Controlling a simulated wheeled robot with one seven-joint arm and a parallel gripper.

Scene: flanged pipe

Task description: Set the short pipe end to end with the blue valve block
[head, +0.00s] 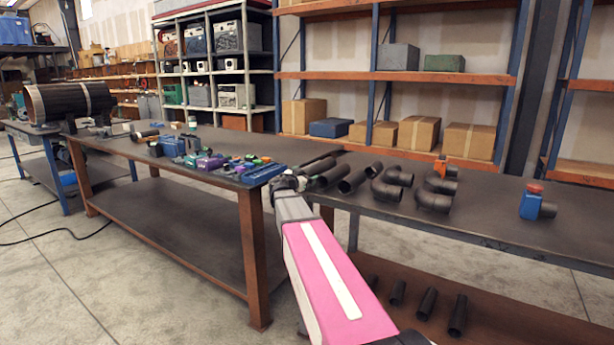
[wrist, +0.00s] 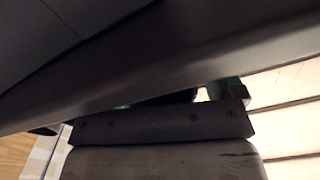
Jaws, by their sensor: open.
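The blue valve block (head: 529,207) has a red top and stands on the right-hand bench, with a dark pipe stub at its right side. Several dark straight pipes lie on the same bench; one short pipe (head: 352,181) lies to the right of my gripper (head: 288,183), but I cannot tell if it is the task's one. My gripper is open and small in the head view, near the left end of that bench; its fingertips are hard to make out. A large dark surface fills the upper wrist view, too close to identify.
Dark elbow pipes (head: 392,182) and an orange-topped fitting (head: 445,168) lie between the straight pipes and the blue valve block. The left bench (head: 195,172) carries blue and purple parts. Short pipes (head: 457,315) lie on the lower shelf. Bare bench top lies before the blue block.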

